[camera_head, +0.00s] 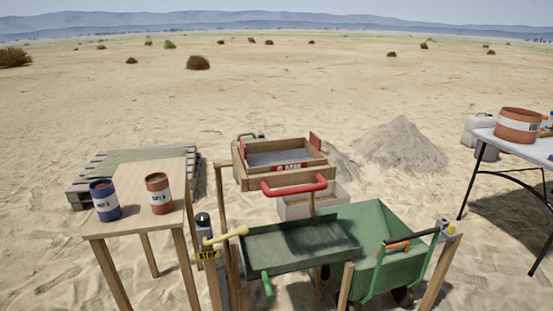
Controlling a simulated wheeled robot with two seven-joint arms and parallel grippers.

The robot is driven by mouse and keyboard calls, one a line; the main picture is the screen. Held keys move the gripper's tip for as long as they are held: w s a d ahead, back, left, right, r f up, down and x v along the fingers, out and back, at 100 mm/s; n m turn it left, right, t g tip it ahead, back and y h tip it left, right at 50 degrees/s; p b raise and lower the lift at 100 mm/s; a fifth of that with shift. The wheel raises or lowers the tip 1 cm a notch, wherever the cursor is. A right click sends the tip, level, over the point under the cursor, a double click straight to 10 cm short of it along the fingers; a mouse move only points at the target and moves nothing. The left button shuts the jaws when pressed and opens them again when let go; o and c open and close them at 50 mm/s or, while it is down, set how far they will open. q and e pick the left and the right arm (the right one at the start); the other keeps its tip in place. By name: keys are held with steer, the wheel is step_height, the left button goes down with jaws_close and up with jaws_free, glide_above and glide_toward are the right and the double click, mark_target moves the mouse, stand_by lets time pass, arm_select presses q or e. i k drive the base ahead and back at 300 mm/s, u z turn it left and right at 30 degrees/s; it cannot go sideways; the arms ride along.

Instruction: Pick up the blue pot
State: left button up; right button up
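The blue pot (105,201) stands upright on the left end of a wooden table (172,177), near its front edge. It has a white label with dark writing on its side. A reddish-brown pot (159,194) with a white label stands just to its right, apart from it. Neither of my grippers shows in the head view.
A wooden sieve box (283,162) with a red handle stands right of the table, above a green tray (301,243). A green wheelbarrow (396,263) is beside it. A white table (527,148) with a larger reddish-brown pot (518,126) is at the far right. A pallet (92,171) lies behind the wooden table.

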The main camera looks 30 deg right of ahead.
mark_target(103, 191)
steer(key=z, duration=0.25)
steer(key=k, duration=0.3)
steer(key=u, duration=0.45)
steer(key=i, duration=0.9)
steer(key=z, duration=0.6)
steer(key=i, duration=0.65)
steer(key=z, duration=0.7)
